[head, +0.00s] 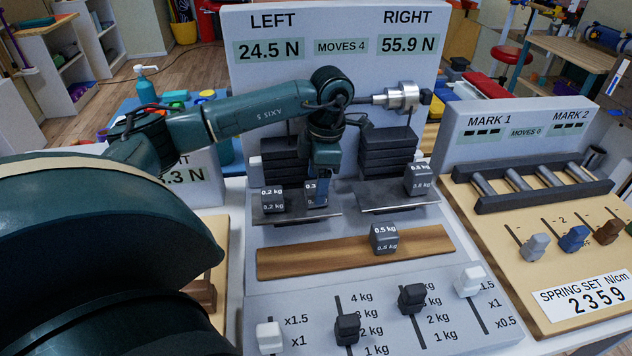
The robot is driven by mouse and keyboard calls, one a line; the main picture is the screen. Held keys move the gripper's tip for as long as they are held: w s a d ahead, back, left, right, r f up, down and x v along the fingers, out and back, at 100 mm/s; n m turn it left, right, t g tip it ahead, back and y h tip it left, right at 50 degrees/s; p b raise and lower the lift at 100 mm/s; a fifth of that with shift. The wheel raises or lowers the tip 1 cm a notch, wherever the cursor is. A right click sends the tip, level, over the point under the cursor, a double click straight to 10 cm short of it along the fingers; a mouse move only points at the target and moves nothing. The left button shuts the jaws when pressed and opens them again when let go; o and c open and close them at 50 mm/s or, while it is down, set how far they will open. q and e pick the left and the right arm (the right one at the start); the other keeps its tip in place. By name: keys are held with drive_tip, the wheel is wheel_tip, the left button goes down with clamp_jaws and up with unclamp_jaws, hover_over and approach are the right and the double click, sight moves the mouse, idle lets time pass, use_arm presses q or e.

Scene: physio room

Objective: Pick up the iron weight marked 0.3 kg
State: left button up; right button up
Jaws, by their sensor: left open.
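The iron weight marked 0.3 (312,198) stands on the left pan (290,217), beside the weight marked 0.2 kg (272,202). My left gripper (319,186) points down at the 0.3 weight, its jaws open. A finger covers part of that weight's right side and label. Whether the fingers touch it I cannot tell. A weight marked 0.5 kg (384,238) stands on the wooden strip (310,259) in front. My right gripper is out of view.
Stacks of dark plates (388,152) stand behind the pans. The back panel (345,70) reads LEFT 24.5 N, RIGHT 55.9 N, MOVES 4. Slider knobs (347,328) line the front panel. A spring device (540,190) stands at the right. The strip's left half is clear.

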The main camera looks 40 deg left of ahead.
use_arm(q)
drive_tip(key=shift+f, duration=0.3)
drive_tip(key=shift+c, duration=0.4)
drive_tip(key=c, duration=1.2)
